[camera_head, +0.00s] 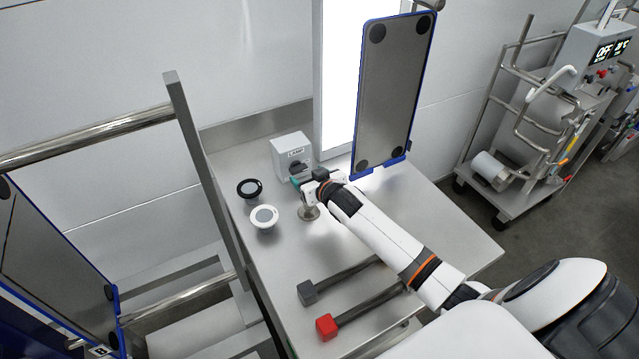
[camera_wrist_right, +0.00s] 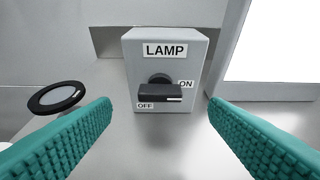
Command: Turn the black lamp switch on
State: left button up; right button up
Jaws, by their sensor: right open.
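A grey box labelled LAMP (camera_head: 292,155) stands at the back of the metal table. It carries the black lamp switch (camera_wrist_right: 160,92), a rotary knob whose handle lies about level in the right wrist view. The white mark on the handle is at its right end, just below the ON label; the OFF label is at lower left. My right gripper (camera_head: 298,181) is in front of the box. Its teal fingers are open, one on each side of the knob in the right wrist view, apart from it and empty. In the head view my gripper partly hides the switch area. My left gripper is out of view.
A black-rimmed disc (camera_head: 250,188) and a white-rimmed disc (camera_head: 264,218) lie left of my gripper. A bright white panel (camera_head: 339,90) and a blue-edged plate (camera_head: 388,100) stand to the right. Red (camera_head: 327,327) and grey (camera_head: 308,292) handled bars lie nearer.

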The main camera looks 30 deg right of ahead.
jog(key=v, duration=0.6)
jog(key=shift+s, duration=0.3)
jog(key=shift+r, duration=0.15)
